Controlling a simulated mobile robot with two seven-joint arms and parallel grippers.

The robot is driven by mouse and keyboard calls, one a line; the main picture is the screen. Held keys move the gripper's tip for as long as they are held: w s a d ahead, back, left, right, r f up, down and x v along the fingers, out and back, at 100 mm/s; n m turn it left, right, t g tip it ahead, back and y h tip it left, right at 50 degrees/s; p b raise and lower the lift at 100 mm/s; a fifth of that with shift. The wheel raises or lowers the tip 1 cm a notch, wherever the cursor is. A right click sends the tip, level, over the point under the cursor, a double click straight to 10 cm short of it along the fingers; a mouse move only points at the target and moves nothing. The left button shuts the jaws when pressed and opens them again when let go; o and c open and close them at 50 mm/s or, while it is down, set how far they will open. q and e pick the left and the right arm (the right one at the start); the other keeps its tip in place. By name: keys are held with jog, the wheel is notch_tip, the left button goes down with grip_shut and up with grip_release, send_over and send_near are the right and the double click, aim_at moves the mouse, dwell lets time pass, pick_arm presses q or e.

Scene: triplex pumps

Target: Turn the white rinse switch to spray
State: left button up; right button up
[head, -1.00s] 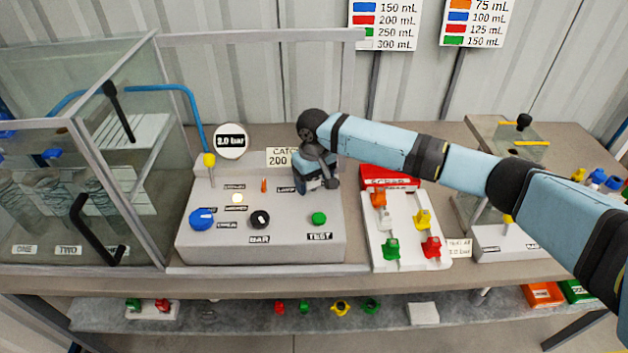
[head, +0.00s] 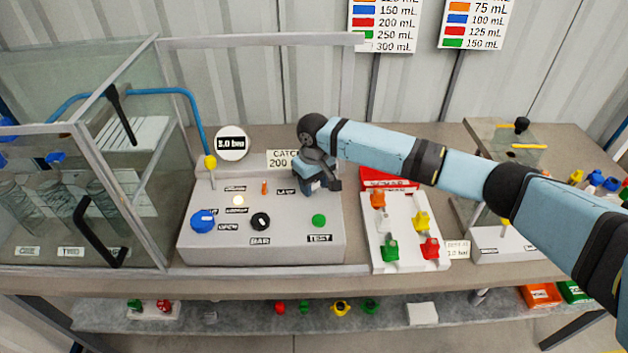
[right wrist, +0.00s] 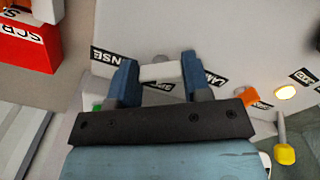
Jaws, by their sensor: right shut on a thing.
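The white rinse switch (right wrist: 161,72) shows in the right wrist view as a short pale bar between two blue fingers. My right gripper (right wrist: 160,70) is shut on it, one finger at each end. In the head view my right gripper (head: 312,187) is at the back right of the grey control panel (head: 285,245) and hides the switch. A label ending in "NSE" (right wrist: 105,57) lies beside one finger. Another label (right wrist: 188,88), partly covered and hard to read, lies by the other finger. My left gripper is not in view.
An orange toggle (head: 264,187), a lit lamp (head: 238,200), a black knob (head: 260,221), a blue knob (head: 203,221) and a green button (head: 319,220) share the panel. A white tray (head: 408,262) with coloured valves stands to the right, a glass cabinet (head: 90,150) to the left.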

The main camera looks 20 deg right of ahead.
jog(key=n+p, duration=0.2)
jog(key=shift+r+n, duration=0.25)
jog(key=shift+n, duration=0.05)
jog(key=n+p, duration=0.2)
jog(key=shift+d+n, duration=0.1)
jog(key=shift+n, duration=0.2)
jog(key=shift+f+n+p, duration=0.1)
jog(key=shift+n+p, duration=0.5)
jog(key=shift+n, duration=0.3)
jog(key=shift+w+n+p, duration=0.1)
jog(key=shift+n+p, duration=0.25)
jog(key=shift+n, duration=0.35)
jog(key=shift+f+n+p, duration=0.1)
jog(key=shift+n+p, duration=0.25)
jog(key=shift+n, duration=0.85)
jog(key=o, duration=0.9)
